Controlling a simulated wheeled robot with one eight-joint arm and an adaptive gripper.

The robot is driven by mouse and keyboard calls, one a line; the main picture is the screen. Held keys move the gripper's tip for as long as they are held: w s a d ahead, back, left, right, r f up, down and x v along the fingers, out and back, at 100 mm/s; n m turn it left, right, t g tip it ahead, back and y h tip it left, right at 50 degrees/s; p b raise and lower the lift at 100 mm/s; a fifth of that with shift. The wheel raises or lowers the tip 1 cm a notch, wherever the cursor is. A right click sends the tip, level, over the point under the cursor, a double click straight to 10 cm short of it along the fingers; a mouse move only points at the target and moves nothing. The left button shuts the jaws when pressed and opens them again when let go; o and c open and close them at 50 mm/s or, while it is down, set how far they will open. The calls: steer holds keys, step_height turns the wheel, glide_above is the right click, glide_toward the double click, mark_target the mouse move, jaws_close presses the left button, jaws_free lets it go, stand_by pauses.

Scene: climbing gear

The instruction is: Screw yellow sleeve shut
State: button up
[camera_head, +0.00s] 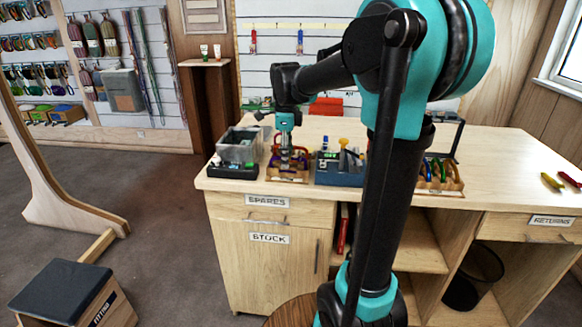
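My gripper (286,152) points down over a small wooden rack (290,180) near the left front of the workbench. Purple and reddish carabiners (275,158) show around the fingers on this rack. The gripper is small and dark here, and I cannot tell whether its fingers are open or touching a carabiner. I cannot make out a yellow sleeve on this rack; the gripper hides part of it. A second wooden rack (452,186) with green, blue and orange carabiners stands to the right, partly behind my arm.
A clear bin (238,147) stands left of the rack. A blue-grey toolbox (338,176) with a yellow-topped item (343,142) stands close on its right. Red and yellow pieces (568,180) lie at the bench's right end. The benchtop (505,165) between is clear.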

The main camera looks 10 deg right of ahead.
steer(key=shift+f, duration=1.05)
steer(key=shift+w+d, duration=0.25)
steer(key=shift+w, duration=0.4)
steer(key=shift+r, duration=1.4)
steer(key=shift+s+a, duration=0.25)
steer(key=shift+s, duration=0.45)
steer(key=shift+f, duration=0.15)
